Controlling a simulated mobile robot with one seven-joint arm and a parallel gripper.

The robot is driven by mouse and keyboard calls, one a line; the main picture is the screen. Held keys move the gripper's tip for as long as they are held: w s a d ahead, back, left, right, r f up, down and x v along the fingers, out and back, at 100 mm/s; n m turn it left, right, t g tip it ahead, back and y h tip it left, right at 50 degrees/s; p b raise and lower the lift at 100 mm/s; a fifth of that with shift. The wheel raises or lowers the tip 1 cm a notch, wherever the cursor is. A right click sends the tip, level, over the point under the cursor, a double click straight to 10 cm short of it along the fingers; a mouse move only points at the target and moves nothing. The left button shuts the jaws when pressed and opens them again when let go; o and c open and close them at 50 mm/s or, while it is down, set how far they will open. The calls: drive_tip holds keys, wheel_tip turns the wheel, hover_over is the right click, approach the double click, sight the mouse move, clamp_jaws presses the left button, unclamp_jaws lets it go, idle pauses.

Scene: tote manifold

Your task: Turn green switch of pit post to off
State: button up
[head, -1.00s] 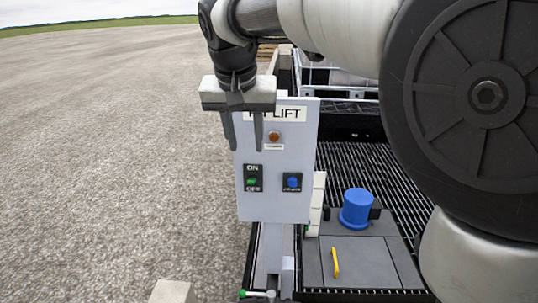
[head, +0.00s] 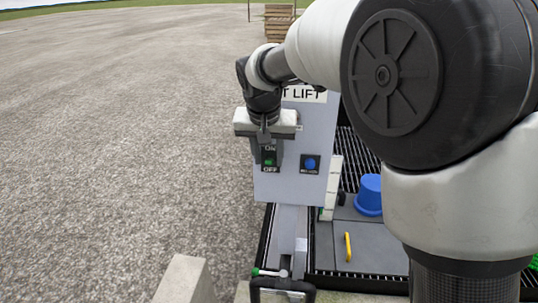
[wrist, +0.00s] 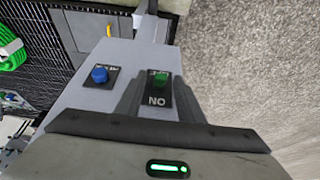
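The pit post's grey panel (head: 310,140) stands upright, its heading partly hidden by my arm and reading "T LIFT". The green switch (head: 269,160) sits on a black plate at the panel's left, between ON above and OFF below. The wrist view shows the switch (wrist: 160,82) upside down, with ON nearest me. My gripper (head: 265,164) is open and in front of the plate. In the wrist view its two fingers (wrist: 155,80) stand on either side of the switch. I cannot tell whether they touch the panel, or which position the switch is in.
A blue button (head: 310,164) is right of the switch and also shows in the wrist view (wrist: 99,75). Behind the post are a blue cylinder (head: 368,194), a yellow handle (head: 348,247) and a dark grating. Open gravel (head: 120,150) lies left.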

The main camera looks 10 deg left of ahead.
drive_tip(key=shift+c, duration=0.4)
clamp_jaws()
drive_tip(key=shift+f, duration=0.1)
drive_tip(key=f+t+b, duration=0.1)
drive_tip(key=b, duration=0.3)
drive_tip(key=t+b, duration=0.1)
drive_tip(key=b, duration=0.3)
drive_tip(key=shift+s+f, duration=0.35)
drive_tip(key=shift+s+f+t+b, duration=0.15)
drive_tip(key=shift+f+t+b, duration=0.2)
drive_tip(key=shift+t+b, duration=1.8)
drive_tip(key=shift+s+f+t+b, duration=0.25)
drive_tip(key=shift+t+b, duration=0.25)
drive_tip(key=shift+b, duration=3.15)
drive_tip(key=shift+s+f+t+b, duration=0.1)
drive_tip(key=shift+f+t+b, duration=0.3)
drive_tip(key=shift+t+b, duration=1.75)
drive_tip(key=shift+g+b, duration=0.6)
drive_tip(key=shift+b, duration=0.15)
